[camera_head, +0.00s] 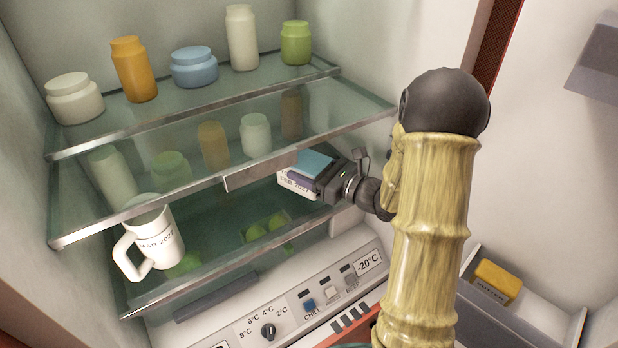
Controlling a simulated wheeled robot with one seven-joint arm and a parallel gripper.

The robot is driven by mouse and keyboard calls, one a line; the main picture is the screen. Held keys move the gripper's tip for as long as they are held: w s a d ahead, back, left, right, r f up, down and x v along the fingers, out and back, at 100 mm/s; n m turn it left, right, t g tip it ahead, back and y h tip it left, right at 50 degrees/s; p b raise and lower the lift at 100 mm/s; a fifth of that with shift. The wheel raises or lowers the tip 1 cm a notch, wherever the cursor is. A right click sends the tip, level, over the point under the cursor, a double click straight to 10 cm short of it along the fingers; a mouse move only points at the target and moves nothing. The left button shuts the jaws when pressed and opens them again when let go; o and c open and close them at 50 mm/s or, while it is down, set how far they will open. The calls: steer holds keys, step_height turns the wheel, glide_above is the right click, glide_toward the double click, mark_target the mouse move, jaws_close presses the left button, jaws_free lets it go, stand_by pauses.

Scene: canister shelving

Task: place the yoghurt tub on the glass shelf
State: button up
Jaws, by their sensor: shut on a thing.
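The yoghurt tub (297,185) is white with a blue top and carries a "FEB 2027" label. My gripper (318,178) is shut on it from the right and partly covers it. The tub is held in front of the fridge, just below the right part of the middle glass shelf's front edge in the picture. Three glass shelves show: the top one (200,107), the middle one (140,210) and the lower one (215,262). Whether the tub touches any shelf cannot be told.
A white mug (157,245) marked "MAR 2027" stands at the lower left. Several jars, including an orange one (134,70), stand on the top shelf; more show dimly beneath it. A control panel (290,310) lies below. A door bin holds a yellow block (497,280).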

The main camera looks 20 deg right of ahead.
steer(key=shift+f+p, duration=0.7)
steer(key=shift+f, duration=1.15)
steer(key=shift+f, duration=0.2)
steer(key=o, duration=1.3)
steer(key=shift+r, duration=0.15)
steer(key=b+v, duration=0.4)
steer(key=v, duration=0.8)
steer(key=shift+b, duration=0.35)
